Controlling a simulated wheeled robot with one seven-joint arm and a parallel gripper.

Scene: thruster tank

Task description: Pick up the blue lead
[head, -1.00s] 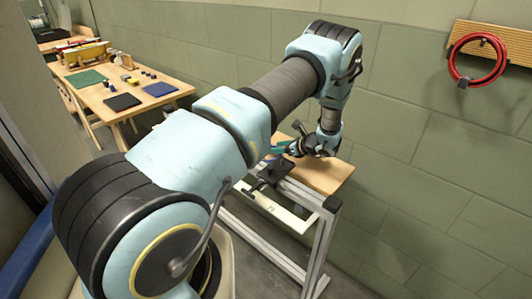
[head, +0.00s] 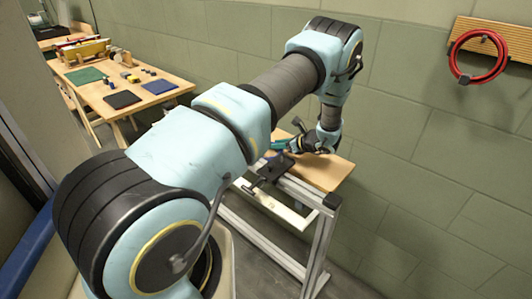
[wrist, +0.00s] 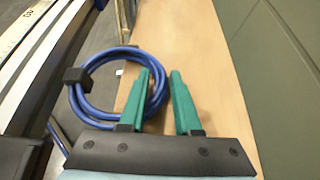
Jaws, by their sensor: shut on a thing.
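The blue lead (wrist: 82,103) is a coiled loop in the wrist view, with a black block (wrist: 76,77) on its left side. My gripper (wrist: 160,75) has two green fingers. The right side of the coil passes between them, and the left finger stands inside the loop. The fingers are shut on that strand, with a narrow gap showing between them. In the head view my gripper (head: 279,145) is small, above the near left side of a wooden bench top. The lead is mostly hidden there.
The wooden bench top (head: 325,172) stands on a metal frame against the green block wall. A black fixture (head: 268,173) sits at its near edge. A red lead (head: 455,66) hangs on the wall at right. A table (head: 140,105) with mats and small parts stands at far left.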

